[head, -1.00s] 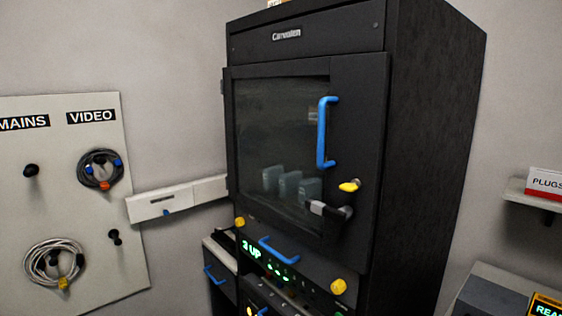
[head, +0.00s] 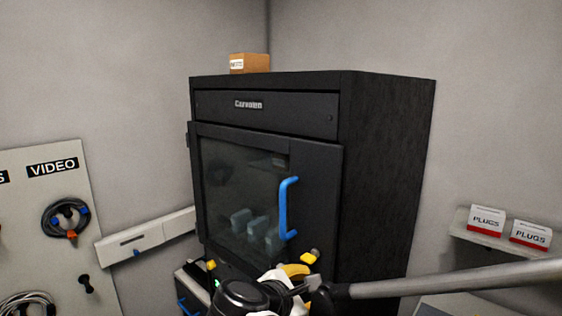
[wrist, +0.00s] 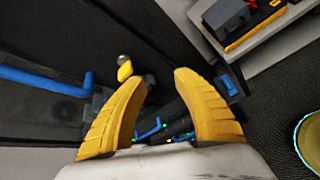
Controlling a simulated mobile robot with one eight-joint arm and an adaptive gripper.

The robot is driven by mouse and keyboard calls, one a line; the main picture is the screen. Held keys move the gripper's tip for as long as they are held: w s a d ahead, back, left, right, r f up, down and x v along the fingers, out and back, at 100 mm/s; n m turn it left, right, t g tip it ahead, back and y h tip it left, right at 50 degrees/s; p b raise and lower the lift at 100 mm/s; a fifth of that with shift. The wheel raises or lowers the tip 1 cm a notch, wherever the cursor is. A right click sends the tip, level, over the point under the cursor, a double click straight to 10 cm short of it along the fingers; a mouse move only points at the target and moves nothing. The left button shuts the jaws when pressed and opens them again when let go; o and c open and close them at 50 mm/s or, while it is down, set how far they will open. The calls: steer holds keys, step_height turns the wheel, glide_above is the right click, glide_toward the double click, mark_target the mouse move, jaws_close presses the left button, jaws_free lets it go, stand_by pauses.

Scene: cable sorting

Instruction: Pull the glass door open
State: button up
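The glass door (head: 232,190) is the dark framed front of the black cabinet (head: 385,170), and it looks shut. Its upright blue handle (head: 287,208) is on the right side of the door. In the wrist view the handle (wrist: 45,82) lies at the left, outside my fingers. A yellow-tipped latch (head: 309,257) sits below the handle; it also shows in the wrist view (wrist: 124,68). My gripper (wrist: 165,95) has its yellow fingers apart with nothing held between them. In the head view my arm hides the cabinet's lower part.
A board with hanging cables (head: 66,217) is on the left wall. A shelf with plug boxes (head: 487,221) is on the right. A small cardboard box (head: 249,63) stands on the cabinet. A grey bench (wrist: 262,35) lies right of my gripper in the wrist view.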

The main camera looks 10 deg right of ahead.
steer(key=w+a+r+n+t+h+p, duration=0.1)
steer(key=w+a+r+n+p, duration=0.15)
steer(key=r, duration=0.25)
steer(key=w+a+r+n+t+h+p, duration=0.1)
steer(key=a+r+n+p, duration=0.1)
steer(key=a+r+n, duration=0.3)
steer(key=t+h+p, duration=0.2)
glide_toward(281, 202)
steer(key=p+x, duration=0.1)
steer(key=x, duration=0.9)
steer(key=shift+w+d, duration=0.25)
steer(key=shift+d, duration=0.05)
jaws_close()
